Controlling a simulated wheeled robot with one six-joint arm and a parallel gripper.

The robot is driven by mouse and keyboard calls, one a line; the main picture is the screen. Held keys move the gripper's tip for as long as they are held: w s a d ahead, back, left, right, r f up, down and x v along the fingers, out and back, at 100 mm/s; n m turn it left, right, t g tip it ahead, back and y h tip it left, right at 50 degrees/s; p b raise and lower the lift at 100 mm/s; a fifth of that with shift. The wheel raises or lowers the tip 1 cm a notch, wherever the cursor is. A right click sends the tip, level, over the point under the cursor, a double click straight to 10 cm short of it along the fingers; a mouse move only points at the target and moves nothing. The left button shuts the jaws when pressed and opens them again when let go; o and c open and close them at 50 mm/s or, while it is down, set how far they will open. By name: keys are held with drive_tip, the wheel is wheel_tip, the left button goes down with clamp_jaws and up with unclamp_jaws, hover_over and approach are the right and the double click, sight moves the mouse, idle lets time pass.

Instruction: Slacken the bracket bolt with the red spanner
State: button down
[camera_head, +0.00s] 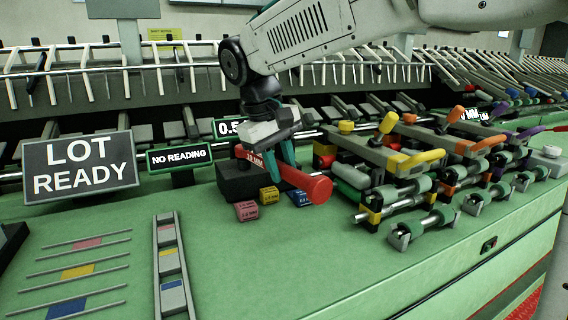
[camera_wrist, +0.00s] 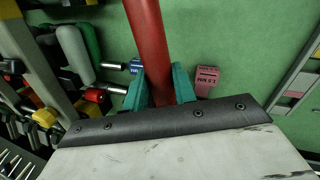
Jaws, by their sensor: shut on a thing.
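My gripper (camera_head: 284,160) has teal fingers and is shut on a long red bar-shaped tool, the red spanner (camera_head: 308,184), above the green bench. Its near end is a wide round red cap. Its far end is by a dark block (camera_head: 238,182), where a red label with white lettering shows; I cannot tell whether they touch. In the wrist view the red shaft (camera_wrist: 150,45) runs between the teal fingers (camera_wrist: 158,90) and out at the top edge. I cannot pick out the bracket bolt for certain.
Small yellow (camera_head: 269,195), pink (camera_head: 246,211) and blue (camera_head: 297,198) marked blocks lie under the tool. Clamp fixtures with coloured levers (camera_head: 415,160) crowd the right. A LOT READY sign (camera_head: 80,166) and a NO READING display (camera_head: 180,157) stand left. The front middle bench (camera_head: 270,265) is clear.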

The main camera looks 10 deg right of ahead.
drive_tip(key=shift+r, duration=0.1)
drive_tip(key=shift+r, duration=2.45)
